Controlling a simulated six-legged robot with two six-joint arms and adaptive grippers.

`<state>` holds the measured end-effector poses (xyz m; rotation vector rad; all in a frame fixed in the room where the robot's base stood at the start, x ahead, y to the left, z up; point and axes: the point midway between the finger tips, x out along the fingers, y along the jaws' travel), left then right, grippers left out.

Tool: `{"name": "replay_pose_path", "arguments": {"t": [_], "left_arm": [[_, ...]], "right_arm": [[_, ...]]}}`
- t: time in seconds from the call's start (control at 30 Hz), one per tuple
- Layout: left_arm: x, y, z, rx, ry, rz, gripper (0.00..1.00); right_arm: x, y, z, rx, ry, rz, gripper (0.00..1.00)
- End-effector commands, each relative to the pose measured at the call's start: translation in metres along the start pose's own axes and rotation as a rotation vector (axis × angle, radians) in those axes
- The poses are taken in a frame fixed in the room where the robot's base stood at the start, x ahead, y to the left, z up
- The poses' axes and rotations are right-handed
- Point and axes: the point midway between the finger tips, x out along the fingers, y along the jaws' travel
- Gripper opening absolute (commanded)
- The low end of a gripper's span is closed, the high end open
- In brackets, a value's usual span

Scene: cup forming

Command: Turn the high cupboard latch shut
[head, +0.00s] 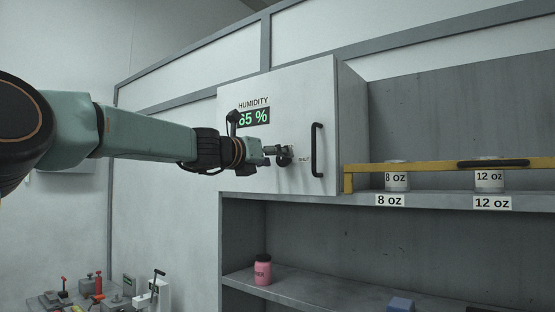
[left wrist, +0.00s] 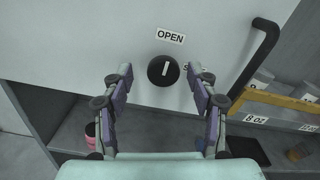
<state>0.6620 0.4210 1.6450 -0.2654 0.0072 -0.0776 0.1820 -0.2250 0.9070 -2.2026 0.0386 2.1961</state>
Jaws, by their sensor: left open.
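The cupboard latch is a round black knob (left wrist: 163,70) with a pale pointer line on the white cupboard door (left wrist: 80,38). The line stands nearly upright, toward the OPEN label (left wrist: 170,36) above it. A second label (left wrist: 192,70) to its right is partly hidden by a finger. In the head view the knob (head: 284,160) is on the door, below the humidity display. My left gripper (left wrist: 163,82) is open, its fingers on either side of the knob in the picture. I cannot tell whether they touch it. The right gripper is not in view.
A black door handle (head: 317,150) stands right of the knob. A yellow bar (head: 440,168) crosses the shelf with 8 oz and 12 oz cups. A pink jar (head: 262,271) stands on the lower shelf. Small tools lie at the lower left.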

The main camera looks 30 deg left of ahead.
Motion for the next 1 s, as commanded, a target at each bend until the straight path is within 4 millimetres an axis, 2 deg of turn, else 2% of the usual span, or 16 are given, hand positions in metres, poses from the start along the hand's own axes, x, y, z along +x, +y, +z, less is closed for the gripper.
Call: {"name": "replay_pose_path", "arguments": {"t": [0.47, 1.0], "left_arm": [[-0.0025, -0.0025, 0.0000, 0.001, -0.001, -0.001, 0.59], [-0.0005, -0.0026, -0.0013, 0.001, 0.002, -0.002, 0.13]], "right_arm": [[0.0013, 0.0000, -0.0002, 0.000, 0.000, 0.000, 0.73], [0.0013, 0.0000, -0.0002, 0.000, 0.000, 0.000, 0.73]]}}
